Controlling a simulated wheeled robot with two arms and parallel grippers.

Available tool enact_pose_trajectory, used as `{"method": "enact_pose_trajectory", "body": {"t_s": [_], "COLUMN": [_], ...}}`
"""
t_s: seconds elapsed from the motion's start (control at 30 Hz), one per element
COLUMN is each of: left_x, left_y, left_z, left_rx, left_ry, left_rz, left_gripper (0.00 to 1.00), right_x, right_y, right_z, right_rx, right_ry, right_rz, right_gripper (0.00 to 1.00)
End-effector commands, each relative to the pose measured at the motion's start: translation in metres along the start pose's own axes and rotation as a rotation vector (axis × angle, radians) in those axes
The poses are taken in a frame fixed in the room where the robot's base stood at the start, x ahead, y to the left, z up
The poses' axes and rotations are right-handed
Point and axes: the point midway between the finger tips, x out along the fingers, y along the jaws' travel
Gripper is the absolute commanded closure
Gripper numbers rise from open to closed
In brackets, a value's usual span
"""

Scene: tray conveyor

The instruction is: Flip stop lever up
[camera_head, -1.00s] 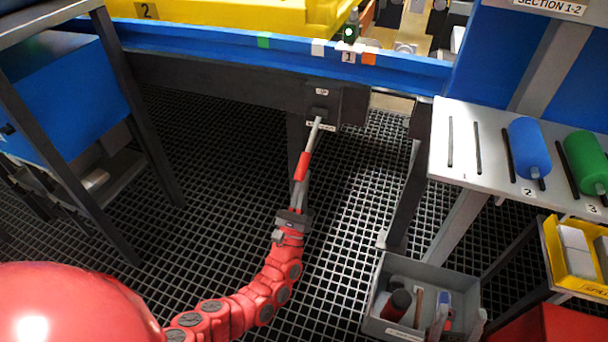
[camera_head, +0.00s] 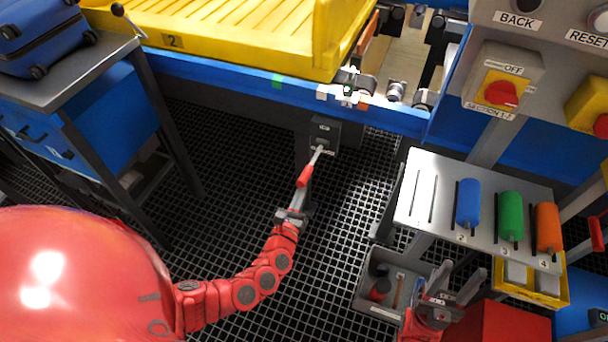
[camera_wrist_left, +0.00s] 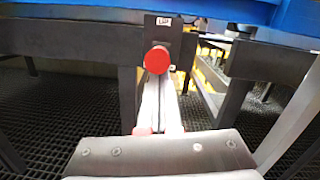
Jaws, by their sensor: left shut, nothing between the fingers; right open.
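The stop lever's box (camera_head: 325,132) is fixed to the dark beam under the blue conveyor rail. A thin grey rod comes out of it toward me and ends in a red grip (camera_head: 305,176). In the left wrist view the round red end of the grip (camera_wrist_left: 157,59) faces me, below the UP label (camera_wrist_left: 164,21). My left gripper (camera_head: 299,192) is shut and empty, its fingertips close below the grip's end; I cannot tell whether they touch. In its wrist view the fingers (camera_wrist_left: 159,82) run up to the red end.
A yellow tray (camera_head: 240,38) stands on the conveyor above. A grey shelf (camera_head: 420,195) with blue, green and orange cylinders is at the right, above a grey bin (camera_head: 375,312). A blue cabinet (camera_head: 90,110) stands at left. The grated floor around the lever is clear.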

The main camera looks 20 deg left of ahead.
Motion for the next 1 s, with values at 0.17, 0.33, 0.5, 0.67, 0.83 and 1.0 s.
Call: {"method": "enact_pose_trajectory", "body": {"t_s": [0.17, 0.33, 0.5, 0.67, 0.83, 1.0], "left_x": [0.004, 0.007, 0.012, 0.016, 0.02, 0.022], "left_y": [-0.007, -0.011, -0.014, -0.016, -0.018, -0.017], "left_z": [0.04, 0.057, 0.071, 0.079, 0.085, 0.085], "left_rx": [0.006, 0.009, 0.014, 0.017, 0.019, 0.024], "left_ry": [0.108, 0.214, 0.307, 0.383, 0.438, 0.476], "left_rz": [0.024, 0.044, 0.063, 0.075, 0.087, 0.093], "left_gripper": [1.0, 1.0, 1.0, 1.0, 1.0, 1.0], "right_x": [0.071, 0.122, 0.168, 0.203, 0.23, 0.244], "right_y": [0.004, 0.006, 0.008, 0.01, 0.011, 0.012], "right_z": [-0.012, -0.021, -0.028, -0.034, -0.039, -0.041], "right_rx": [0.0, 0.0, 0.0, 0.0, 0.0, 0.0], "right_ry": [0.0, 0.0, -0.001, 0.0, 0.0, 0.0], "right_rz": [0.0, 0.0, 0.0, 0.0, -0.001, 0.0], "right_gripper": [0.5, 0.5, 0.5, 0.5, 0.5, 0.5]}}
